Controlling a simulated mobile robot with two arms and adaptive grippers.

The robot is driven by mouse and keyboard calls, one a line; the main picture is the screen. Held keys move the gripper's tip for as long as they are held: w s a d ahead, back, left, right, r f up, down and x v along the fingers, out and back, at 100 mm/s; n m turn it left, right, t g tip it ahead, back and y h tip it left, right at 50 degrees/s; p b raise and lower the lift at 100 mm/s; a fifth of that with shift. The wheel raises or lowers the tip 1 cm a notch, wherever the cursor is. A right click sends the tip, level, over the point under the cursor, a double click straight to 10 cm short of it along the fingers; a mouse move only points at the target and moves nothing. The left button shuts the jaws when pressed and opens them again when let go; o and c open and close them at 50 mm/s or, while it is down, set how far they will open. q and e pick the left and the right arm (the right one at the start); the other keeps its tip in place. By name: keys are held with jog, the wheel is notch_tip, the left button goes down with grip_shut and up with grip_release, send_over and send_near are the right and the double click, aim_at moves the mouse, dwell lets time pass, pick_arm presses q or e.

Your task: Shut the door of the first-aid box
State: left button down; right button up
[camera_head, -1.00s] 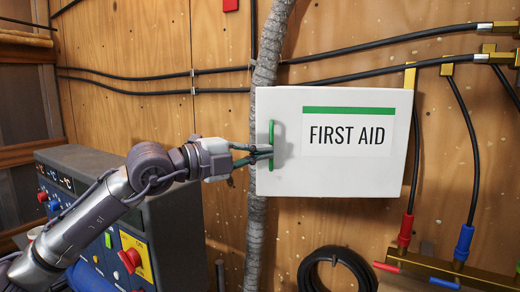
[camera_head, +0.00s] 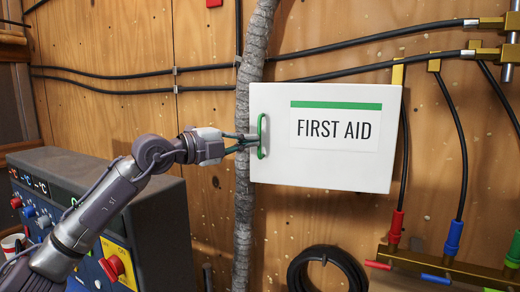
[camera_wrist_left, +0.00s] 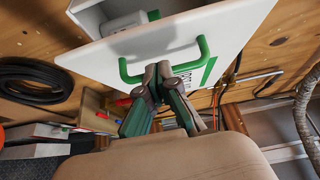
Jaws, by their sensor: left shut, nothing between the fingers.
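The white first-aid box (camera_head: 350,170) hangs on the wooden wall in the head view, its FIRST AID door facing me. The wrist view shows the door (camera_wrist_left: 235,28) standing ajar, with a gap into the box body (camera_wrist_left: 88,18) and pale contents (camera_wrist_left: 122,24) inside. The green handle (camera_head: 261,136) is on the door's left side; it also shows in the left wrist view (camera_wrist_left: 203,47). My left gripper (camera_head: 256,142) is shut and empty, its tips at the handle. Whether they touch it I cannot tell. My right gripper is out of view.
A grey ribbed conduit (camera_head: 243,215) runs up the wall just left of the box. A control panel (camera_head: 160,225) with a red button stands below my left arm. Black cables (camera_head: 130,92) cross the wall, and a coiled hose (camera_head: 325,265) hangs below the box.

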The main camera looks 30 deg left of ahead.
aim_at(254, 133)
pick_arm(q)
jog(key=w+p, duration=0.1)
jog(key=w, duration=0.1)
jog(key=w+a+p, duration=0.1)
jog(key=w, duration=0.1)
jog(key=w+a+p, duration=0.1)
jog(key=w, duration=0.1)
jog(key=shift+w+r, duration=0.25)
jog(key=shift+w+a+f+p, duration=0.25)
jog(key=shift+w+p, duration=0.1)
jog(key=shift+w, duration=0.15)
